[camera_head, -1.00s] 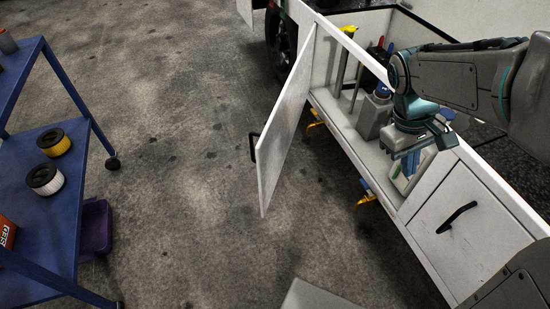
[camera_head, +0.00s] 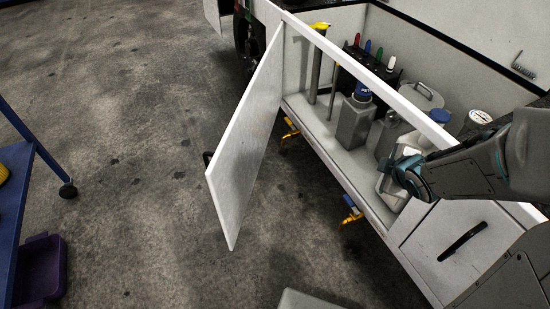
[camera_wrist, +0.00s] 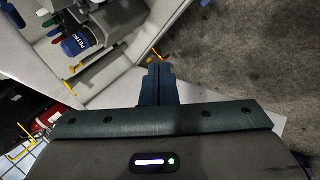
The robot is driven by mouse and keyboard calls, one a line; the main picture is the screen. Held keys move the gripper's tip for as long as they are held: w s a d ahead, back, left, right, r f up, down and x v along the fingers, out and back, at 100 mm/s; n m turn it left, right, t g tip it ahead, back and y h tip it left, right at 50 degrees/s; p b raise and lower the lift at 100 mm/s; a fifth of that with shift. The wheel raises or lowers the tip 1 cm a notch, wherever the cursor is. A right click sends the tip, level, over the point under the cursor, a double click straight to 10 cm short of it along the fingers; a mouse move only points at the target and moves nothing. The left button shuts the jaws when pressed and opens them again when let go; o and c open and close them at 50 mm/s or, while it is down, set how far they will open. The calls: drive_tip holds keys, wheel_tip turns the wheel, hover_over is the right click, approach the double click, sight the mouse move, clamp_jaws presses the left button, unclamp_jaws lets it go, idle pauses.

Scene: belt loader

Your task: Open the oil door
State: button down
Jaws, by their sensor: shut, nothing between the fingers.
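A white door (camera_head: 246,140) stands swung outward from the side of the white cabinet (camera_head: 345,160), with a dark handle (camera_head: 207,158) partly visible on its far face. The compartment behind it is exposed and holds grey containers (camera_head: 354,122), one with a blue cap. The blue cap also shows in the wrist view (camera_wrist: 75,45). My gripper (camera_wrist: 158,72) is shut and empty in the wrist view, beside the compartment opening. In the head view my wrist is at the right end of the opening and the fingertips cannot be made out.
A second white door (camera_head: 455,245) with a black handle (camera_head: 462,241) is shut to the right. Yellow latches (camera_head: 352,218) stick out below the compartment. A blue cart (camera_head: 18,170) and a purple bin (camera_head: 40,270) stand at left. The floor between is clear.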

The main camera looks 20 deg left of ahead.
drive_tip(key=a+f+n+y, duration=0.3)
drive_tip(key=a+n+y, duration=0.1)
drive_tip(key=a+n, duration=0.25)
drive_tip(key=n+g+y+b, duration=0.2)
drive_tip(key=n+g+y, duration=0.9)
drive_tip(key=n, duration=0.2)
approach(220, 180)
drive_tip(key=a, duration=0.4)
drive_tip(key=s+a+b, duration=0.1)
drive_tip(key=a, duration=0.1)
drive_tip(key=shift+a, duration=0.4)
